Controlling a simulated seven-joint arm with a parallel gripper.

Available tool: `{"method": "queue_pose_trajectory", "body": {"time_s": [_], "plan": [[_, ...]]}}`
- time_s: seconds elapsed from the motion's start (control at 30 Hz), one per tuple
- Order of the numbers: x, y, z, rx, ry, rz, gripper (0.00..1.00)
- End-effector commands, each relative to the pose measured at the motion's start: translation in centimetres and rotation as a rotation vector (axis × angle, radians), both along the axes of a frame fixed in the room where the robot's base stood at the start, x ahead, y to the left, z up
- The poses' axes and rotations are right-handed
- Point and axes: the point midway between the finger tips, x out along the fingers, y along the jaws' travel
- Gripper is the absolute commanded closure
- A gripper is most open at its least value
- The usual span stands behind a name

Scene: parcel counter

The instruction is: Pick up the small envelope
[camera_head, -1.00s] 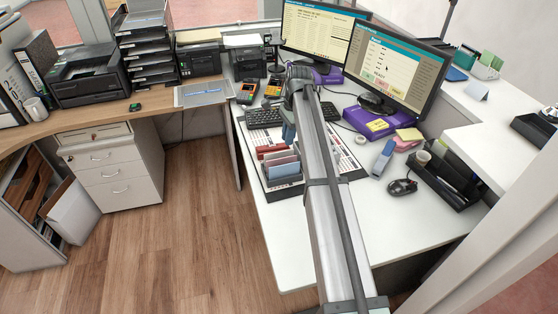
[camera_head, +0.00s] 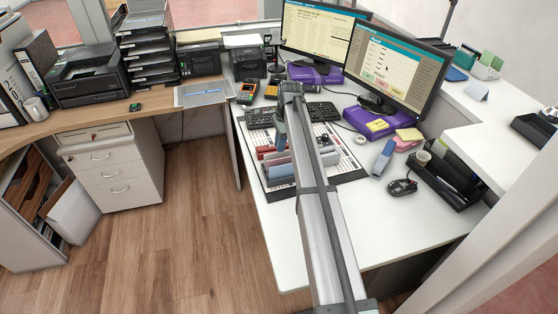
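A small sorter (camera_head: 281,181) stands on the white counter, on a black-edged printed mat (camera_head: 349,176). Upright pieces in red, pink and pale blue show in it, and a pale blue one (camera_head: 280,171) is at the front. They may be envelopes, but I cannot tell for sure which one is the small envelope. My gripper (camera_head: 281,142) points down just behind the sorter, beside my arm. Its fingertips are too small and partly hidden to tell whether they are open or hold anything. My arm covers the right part of the sorter and the middle of the mat.
Two monitors (camera_head: 394,66) stand at the back on purple bases. A blue stapler (camera_head: 383,158), a black mouse (camera_head: 402,187) and a black organiser (camera_head: 449,184) are to the right. The counter's front (camera_head: 300,240) is clear.

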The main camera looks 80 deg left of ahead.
Motion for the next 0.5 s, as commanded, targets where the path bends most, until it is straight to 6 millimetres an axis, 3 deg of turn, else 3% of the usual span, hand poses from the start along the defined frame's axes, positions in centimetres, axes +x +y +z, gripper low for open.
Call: {"method": "queue_pose_trajectory", "body": {"time_s": [0.5], "plan": [[-0.5,-0.3,-4.9,0.000,0.000,0.001,0.83]]}}
